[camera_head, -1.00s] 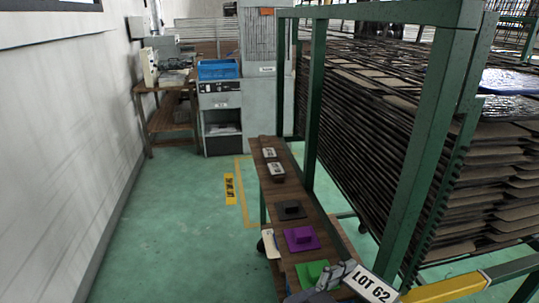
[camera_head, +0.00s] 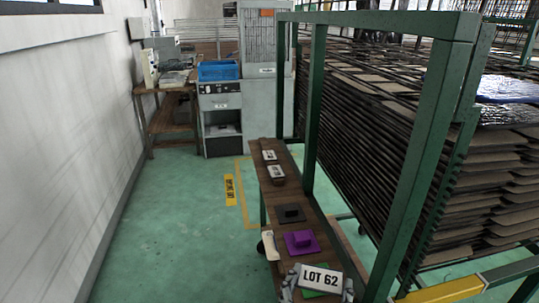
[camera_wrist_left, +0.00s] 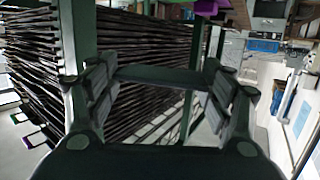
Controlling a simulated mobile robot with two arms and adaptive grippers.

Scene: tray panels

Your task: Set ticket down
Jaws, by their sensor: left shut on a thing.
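The ticket is a white plate (camera_head: 320,277) marked LOT 62, low in the head view. My left gripper (camera_head: 318,284) is shut on it, with a finger at each side end. The ticket sits nearly level, in front of the green holder (camera_head: 312,294), which it mostly hides. I cannot tell whether they touch. In the left wrist view my left gripper's fingers (camera_wrist_left: 160,95) stand apart on either side of a dark strip; the ticket's lettered face does not show there. My right gripper is not in view.
The wooden shelf (camera_head: 318,229) carries a purple holder (camera_head: 300,243), a black holder (camera_head: 289,213) and two white tickets (camera_head: 276,172) farther back. A green rack frame (camera_head: 430,130) with stacked trays stands close on the right. The green floor (camera_head: 170,240) left of the shelf is clear.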

